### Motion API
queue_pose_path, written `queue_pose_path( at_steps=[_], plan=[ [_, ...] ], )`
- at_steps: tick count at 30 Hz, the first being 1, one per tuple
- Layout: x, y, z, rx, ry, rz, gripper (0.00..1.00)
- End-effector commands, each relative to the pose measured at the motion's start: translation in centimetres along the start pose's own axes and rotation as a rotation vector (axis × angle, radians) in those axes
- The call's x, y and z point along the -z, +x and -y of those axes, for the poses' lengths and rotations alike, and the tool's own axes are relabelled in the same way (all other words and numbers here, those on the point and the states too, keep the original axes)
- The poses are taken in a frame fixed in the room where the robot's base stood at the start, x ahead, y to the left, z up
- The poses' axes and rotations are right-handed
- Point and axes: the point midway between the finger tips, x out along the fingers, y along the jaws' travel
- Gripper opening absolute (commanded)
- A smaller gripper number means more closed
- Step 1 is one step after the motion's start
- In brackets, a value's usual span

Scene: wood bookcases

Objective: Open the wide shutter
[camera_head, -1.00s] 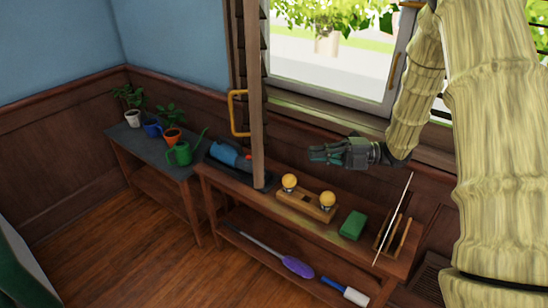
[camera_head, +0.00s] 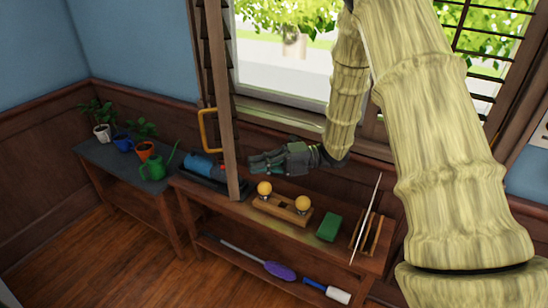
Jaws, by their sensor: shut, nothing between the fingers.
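A louvred wooden shutter panel (camera_head: 220,80) stands swung out from the left side of the window, seen nearly edge-on. A yellow-gold handle (camera_head: 206,130) is fixed near its lower end, on its left side. Another shutter with slats (camera_head: 492,35) shows at the right of the window, partly hidden by my arm; I cannot tell which one is the wide one. My gripper (camera_head: 254,162) is shut and empty. It points left, above the bench and to the right of the left panel's lower end, with a small gap seen between them.
A low wooden bench (camera_head: 190,187) under the window holds a blue tool (camera_head: 203,167), a wooden block with yellow knobs (camera_head: 282,209), a green block (camera_head: 330,227) and a rack (camera_head: 368,234). Potted plants (camera_head: 146,150) stand on a table at left. The floor (camera_head: 120,265) in front is clear.

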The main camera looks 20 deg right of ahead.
Motion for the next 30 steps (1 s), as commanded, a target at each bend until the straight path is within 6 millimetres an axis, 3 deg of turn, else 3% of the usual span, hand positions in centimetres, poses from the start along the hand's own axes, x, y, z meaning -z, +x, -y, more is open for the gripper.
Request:
queue_pose_path(
  at_steps=[8, 23, 30],
  plan=[
    [0.0, 2.6, -0.1, 0.000, 0.000, -0.001, 0.00],
    [0.0, 3.0, 0.0, 0.000, 0.000, 0.003, 0.00],
    [0.3, 4.2, 0.1, 0.000, 0.002, 0.049, 0.00]
  ],
)
